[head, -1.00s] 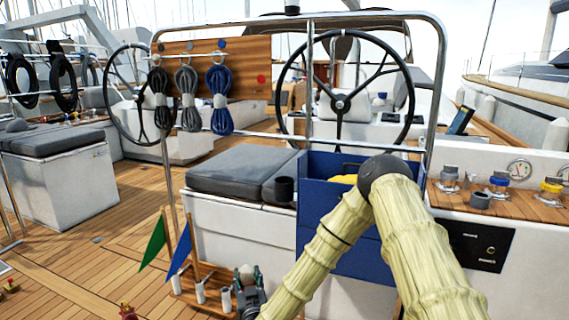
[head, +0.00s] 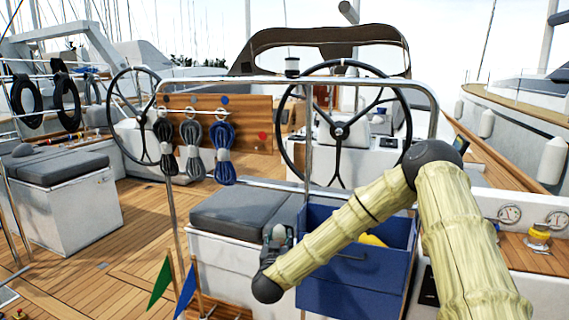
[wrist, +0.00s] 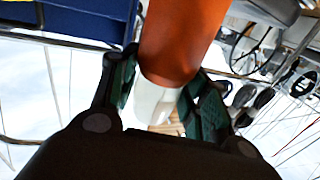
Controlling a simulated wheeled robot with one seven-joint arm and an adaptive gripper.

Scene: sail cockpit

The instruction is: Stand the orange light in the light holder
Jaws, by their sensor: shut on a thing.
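My gripper (head: 278,236) is raised in front of the grey seat cushion, left of the blue box. In the wrist view my gripper (wrist: 168,92) has its green-padded fingers on both sides of the orange light (wrist: 182,38), shut on it. The light has an orange body and a white end (wrist: 155,102), which sits between the fingers. Its far end runs out of the wrist picture at the top. In the head view the light is too small or hidden to make out. I cannot pick out the light holder for sure; my arm covers part of the console.
The open blue box (head: 345,290) holds something yellow (head: 372,240), right beside my gripper. The grey cushion (head: 240,215) lies behind it. Green (head: 159,285) and blue (head: 186,290) flags stand below left. A metal rail (head: 230,82) and steering wheel (head: 341,130) rise behind. Deck at left is open.

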